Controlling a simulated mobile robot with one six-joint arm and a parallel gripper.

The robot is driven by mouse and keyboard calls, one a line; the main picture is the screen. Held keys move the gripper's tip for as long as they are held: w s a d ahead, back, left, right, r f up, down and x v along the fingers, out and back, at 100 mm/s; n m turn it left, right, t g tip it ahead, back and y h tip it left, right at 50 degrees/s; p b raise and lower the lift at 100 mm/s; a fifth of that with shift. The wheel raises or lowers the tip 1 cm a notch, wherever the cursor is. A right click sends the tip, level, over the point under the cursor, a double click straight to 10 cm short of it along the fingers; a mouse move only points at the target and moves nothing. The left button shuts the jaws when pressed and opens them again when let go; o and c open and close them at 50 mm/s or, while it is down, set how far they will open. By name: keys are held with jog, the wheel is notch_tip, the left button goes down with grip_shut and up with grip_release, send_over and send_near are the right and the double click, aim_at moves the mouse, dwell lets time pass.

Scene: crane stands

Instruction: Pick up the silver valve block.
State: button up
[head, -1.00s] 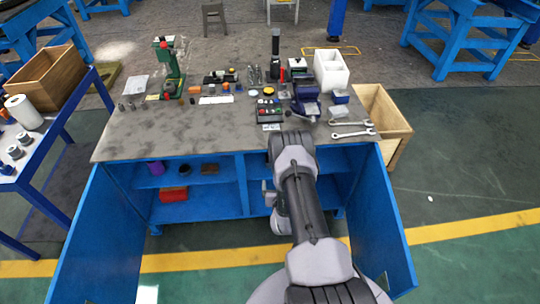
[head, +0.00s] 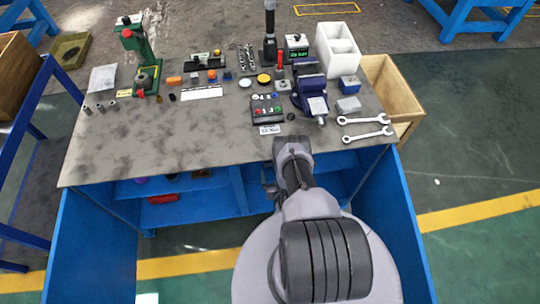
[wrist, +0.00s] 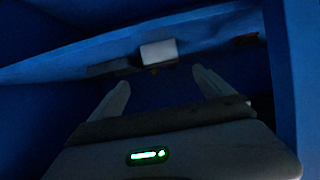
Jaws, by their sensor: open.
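In the wrist view, a pale silver-grey block (wrist: 158,52), which looks like the valve block, sits at the edge of a blue shelf (wrist: 215,32) inside the bench. A small darker stub shows at its lower side. My gripper (wrist: 160,77) is open, with one finger on each side below the block. The block appears beyond the fingertips and nothing is between them. The head view does not clearly show the gripper or this block; my arm and the bench top cover that area.
The grey bench top (head: 130,150) holds a purple-blue vise (head: 311,95), a button box (head: 267,109), two wrenches (head: 365,120) and a white bin (head: 338,50). In the wrist view, a dark flat item (wrist: 108,67) lies left of the block and blue walls close in.

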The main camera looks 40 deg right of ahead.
aim_at(272, 163)
jog(key=b+x, duration=0.1)
jog(key=x, duration=0.2)
jog(key=b+x, duration=0.2)
jog(key=x, duration=0.2)
jog(key=shift+f, duration=0.4)
jog(key=b+x, duration=0.4)
jog(key=shift+w+f, duration=0.25)
jog(key=shift+f, duration=0.2)
jog(key=shift+w, duration=0.2)
jog(key=shift+r, duration=0.2)
jog(key=shift+d, duration=0.1)
grip_shut()
